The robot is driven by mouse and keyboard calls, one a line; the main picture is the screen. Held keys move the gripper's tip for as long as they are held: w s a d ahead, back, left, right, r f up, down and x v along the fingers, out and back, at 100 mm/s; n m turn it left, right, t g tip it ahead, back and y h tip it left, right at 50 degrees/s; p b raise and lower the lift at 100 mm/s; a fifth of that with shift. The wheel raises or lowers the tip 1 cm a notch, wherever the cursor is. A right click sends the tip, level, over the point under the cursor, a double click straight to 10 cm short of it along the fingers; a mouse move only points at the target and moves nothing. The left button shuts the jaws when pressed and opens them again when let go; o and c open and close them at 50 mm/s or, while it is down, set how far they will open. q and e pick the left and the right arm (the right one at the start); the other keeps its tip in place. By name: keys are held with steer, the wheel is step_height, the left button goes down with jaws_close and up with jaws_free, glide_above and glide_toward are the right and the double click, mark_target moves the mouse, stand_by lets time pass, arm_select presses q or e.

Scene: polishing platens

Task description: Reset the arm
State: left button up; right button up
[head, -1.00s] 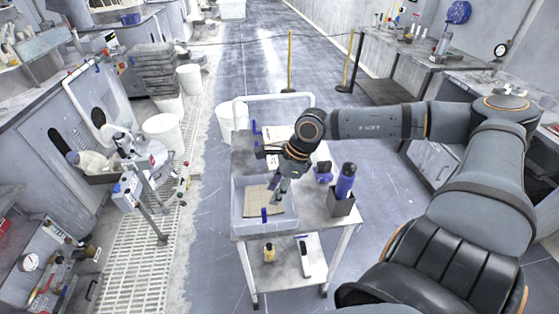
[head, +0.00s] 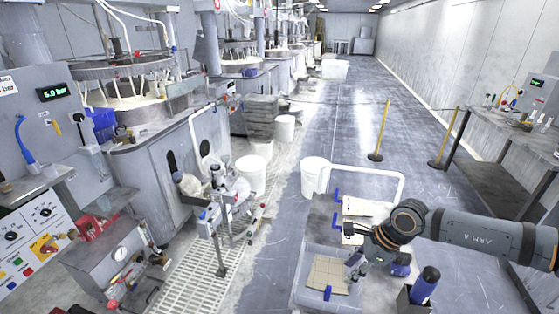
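My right arm comes in from the right edge, and its dark wrist hangs above the trolley. My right gripper (head: 355,262) points down over the right side of a grey bin (head: 300,299). Its fingers are small and partly hidden by the wrist, so I cannot tell whether they are open or shut. A tan sheet (head: 326,275) lies in the bin, beside the gripper in the picture. My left arm and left gripper are not in view.
The trolley has a white push rail (head: 375,170) and carries a dark blue bottle (head: 425,284) in a holder. White buckets (head: 314,176) and polishing machines (head: 150,150) stand to the left. Yellow barrier posts (head: 380,130) stand ahead; the aisle floor (head: 345,115) between is clear.

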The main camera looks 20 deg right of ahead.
steer(key=w+a+r+m+t+y, duration=0.3)
steer(key=a+m+y, duration=0.15)
steer(key=a, duration=0.55)
steer(key=w+a+r+m+t+y, duration=0.15)
steer(key=w+r+m+t, duration=0.35)
steer(key=r+m+t, duration=0.5)
steer(key=s+d+f+m+h, duration=0.1)
steer(key=d+f+m+h, duration=0.45)
steer(key=m, duration=0.55)
steer(key=s+d+f+m+h, duration=0.1)
steer(key=d+f+m+h, duration=0.2)
steer(key=d+m+h, duration=0.65)
steer(key=s+a+f+m+g+y, duration=0.2)
steer(key=s+a+f+m+g, duration=0.45)
steer(key=s, duration=0.25)
steer(key=s+a+f+m+g+y, duration=0.2)
steer(key=s+a+f+m+g, duration=0.35)
steer(key=s+f, duration=0.25)
steer(key=s+d+f+g, duration=0.1)
steer(key=d+f, duration=0.1)
steer(key=f, duration=1.1)
steer(key=s+d+f, duration=0.1)
steer(key=d+f, duration=0.1)
steer(key=f, duration=1.1)
steer(key=s+d+f+g, duration=0.1)
steer(key=s+f, duration=1.5)
steer(key=s, duration=0.2)
steer(key=shift+s, duration=0.4)
